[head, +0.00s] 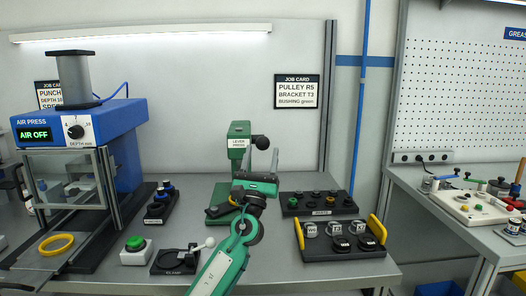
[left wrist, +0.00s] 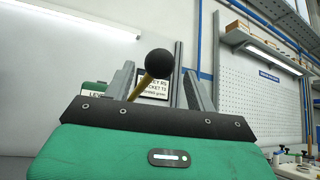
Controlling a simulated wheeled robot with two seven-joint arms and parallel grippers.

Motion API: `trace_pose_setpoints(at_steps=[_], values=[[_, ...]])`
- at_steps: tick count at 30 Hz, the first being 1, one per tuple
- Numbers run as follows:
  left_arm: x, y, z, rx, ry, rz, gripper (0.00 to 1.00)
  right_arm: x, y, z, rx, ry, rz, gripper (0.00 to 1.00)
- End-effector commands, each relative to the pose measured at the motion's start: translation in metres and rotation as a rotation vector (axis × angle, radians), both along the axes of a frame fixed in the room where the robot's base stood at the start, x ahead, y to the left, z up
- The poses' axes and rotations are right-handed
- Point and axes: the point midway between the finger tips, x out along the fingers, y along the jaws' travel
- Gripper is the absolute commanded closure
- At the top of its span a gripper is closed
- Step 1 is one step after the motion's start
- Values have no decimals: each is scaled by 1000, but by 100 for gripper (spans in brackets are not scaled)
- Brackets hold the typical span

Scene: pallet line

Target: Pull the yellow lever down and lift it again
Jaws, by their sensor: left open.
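The lever press (head: 240,130) is a green machine at the middle back of the bench. Its lever ends in a black ball knob (head: 261,142) at the upper right of the press. In the left wrist view the yellow lever (left wrist: 142,88) slants up to the black knob (left wrist: 159,63). My left gripper (head: 261,158) is just below and in front of the knob in the head view. It is open, and its grey fingers show on either side of the lever in the left wrist view. Contact with the lever cannot be told. My right gripper is not in view.
The blue air press (head: 75,125) stands at the left. A green button box (head: 136,250) and a clamp (head: 178,261) are at the front. A dark parts tray (head: 318,203) and a yellow-handled tray (head: 345,253) lie right of my arm.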

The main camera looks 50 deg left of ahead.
Motion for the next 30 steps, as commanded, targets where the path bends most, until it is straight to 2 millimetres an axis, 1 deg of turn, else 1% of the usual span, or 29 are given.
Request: trace_pose_setpoints(at_steps=[1, 6, 10, 15, 18, 30], values=[[-6, -5, -14, -2, 4, -1, 44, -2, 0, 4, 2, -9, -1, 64], [-30, -19, -45, -2, 5, -1, 44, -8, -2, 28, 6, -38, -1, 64], [-47, -30, -67, -3, 4, -1, 44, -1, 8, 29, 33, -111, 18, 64], [-56, -36, -76, -1, 3, -1, 44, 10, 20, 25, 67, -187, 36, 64], [-59, -38, -79, -2, 3, -1, 44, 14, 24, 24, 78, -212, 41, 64], [-61, -39, -80, -1, 2, -1, 43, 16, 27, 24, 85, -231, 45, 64]])
